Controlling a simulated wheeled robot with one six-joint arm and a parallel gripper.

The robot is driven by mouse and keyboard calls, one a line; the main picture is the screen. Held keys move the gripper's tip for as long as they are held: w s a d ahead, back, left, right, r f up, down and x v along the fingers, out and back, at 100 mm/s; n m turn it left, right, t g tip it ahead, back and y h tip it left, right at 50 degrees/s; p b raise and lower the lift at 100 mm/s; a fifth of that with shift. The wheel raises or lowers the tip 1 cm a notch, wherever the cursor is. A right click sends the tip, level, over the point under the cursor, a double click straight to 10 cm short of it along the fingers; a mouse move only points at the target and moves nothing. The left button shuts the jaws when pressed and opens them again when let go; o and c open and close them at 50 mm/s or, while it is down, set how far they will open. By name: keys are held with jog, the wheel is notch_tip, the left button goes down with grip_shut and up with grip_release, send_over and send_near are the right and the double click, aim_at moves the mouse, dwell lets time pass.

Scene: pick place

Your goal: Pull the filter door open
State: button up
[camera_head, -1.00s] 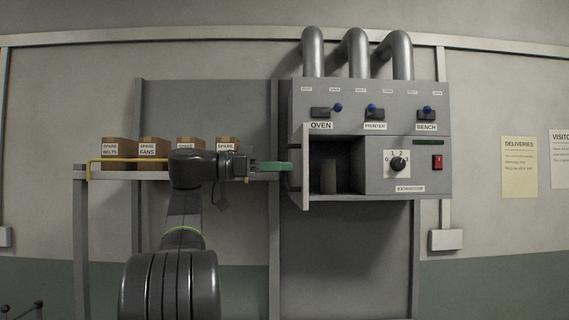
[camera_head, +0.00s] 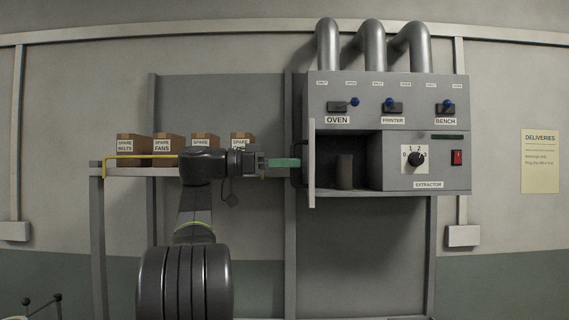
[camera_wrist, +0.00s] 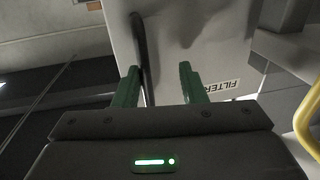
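The filter door (camera_head: 311,165) stands open at the left of the grey extractor's bay and shows nearly edge-on in the head view. In the wrist view its pale face (camera_wrist: 190,45) carries a FILTER label, seen tilted. A dark bar handle (camera_wrist: 139,40) runs along the door face. My gripper (camera_head: 284,163) is at the left of the door, with its green fingers pointing at it. In the wrist view my gripper (camera_wrist: 160,85) has its fingers wide apart, with the handle's lower end between them, nearer the left finger. Whether a finger touches the door is unclear.
The extractor (camera_head: 428,172) has a dial, a red switch and three pipes above. A dark cylinder (camera_head: 344,171) stands inside the open bay. Spare-part boxes (camera_head: 165,147) sit on a shelf at left, with a yellow rail (camera_head: 104,172) at its end.

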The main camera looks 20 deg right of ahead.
jog(key=shift+a+f, duration=0.1)
dwell(0.5)
jog(key=w+a, duration=0.1)
jog(key=a, duration=1.2)
jog(key=shift+w+a, duration=0.3)
jog(key=shift+a, duration=0.05)
jog(key=s+d, duration=0.2)
jog(key=d, duration=1.2)
jog(key=shift+w, duration=0.1)
